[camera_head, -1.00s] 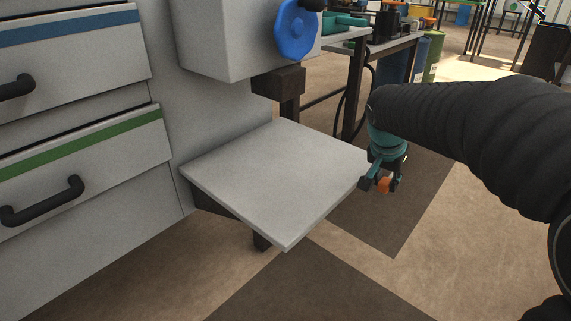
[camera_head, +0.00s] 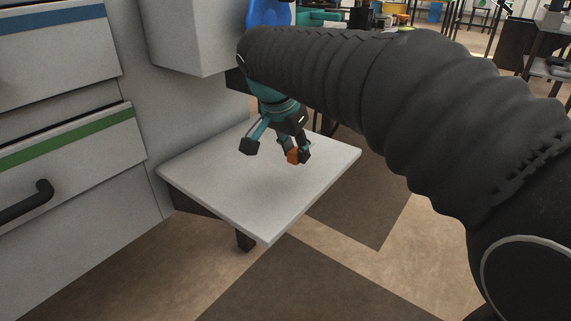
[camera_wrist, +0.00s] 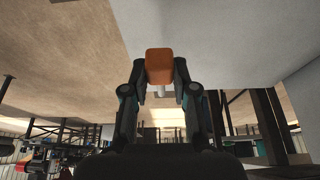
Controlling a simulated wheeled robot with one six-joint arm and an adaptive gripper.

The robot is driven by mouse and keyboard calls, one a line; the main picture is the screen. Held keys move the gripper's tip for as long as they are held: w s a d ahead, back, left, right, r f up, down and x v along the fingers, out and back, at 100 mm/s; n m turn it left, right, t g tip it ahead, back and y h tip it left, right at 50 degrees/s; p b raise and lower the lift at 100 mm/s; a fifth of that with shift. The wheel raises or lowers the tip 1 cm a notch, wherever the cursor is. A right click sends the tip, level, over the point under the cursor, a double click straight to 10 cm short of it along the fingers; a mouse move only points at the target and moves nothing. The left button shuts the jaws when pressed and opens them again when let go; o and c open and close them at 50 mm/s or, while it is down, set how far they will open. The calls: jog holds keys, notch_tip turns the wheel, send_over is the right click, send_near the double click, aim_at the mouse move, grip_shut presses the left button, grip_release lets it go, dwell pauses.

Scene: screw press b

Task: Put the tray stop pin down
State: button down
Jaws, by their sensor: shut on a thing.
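The tray stop pin shows as an orange block (camera_head: 293,156) at the tip of my gripper (camera_head: 297,150). In the wrist view the orange block (camera_wrist: 159,64) sits between the two fingers of my gripper (camera_wrist: 160,75), with a short pale shaft at its near end. My gripper is shut on it. In the head view the pin is over the right part of the pale grey tray (camera_head: 215,185), above its surface; the exact gap cannot be told. The tray is flat and bare.
A grey cabinet with drawers (camera_head: 70,140) stands left of the tray. A grey housing (camera_head: 185,35) with a blue wheel (camera_head: 268,12) is above and behind. Open floor (camera_head: 310,275) lies in front. Benches stand far behind.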

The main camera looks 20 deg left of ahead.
aim_at(287, 176)
jog(key=a, duration=0.1)
jog(key=w+a+f, duration=0.1)
jog(key=a+f, duration=0.1)
jog(key=shift+w+f, duration=0.1)
jog(key=shift+w, duration=0.15)
jog(key=shift+f+b, duration=0.45)
jog(key=shift+f, duration=1.45)
jog(key=shift+f, duration=0.1)
jog(key=c, duration=0.9)
grip_release()
jog(key=p+v, duration=0.2)
jog(key=v, duration=1)
jog(key=shift+s+a, duration=0.1)
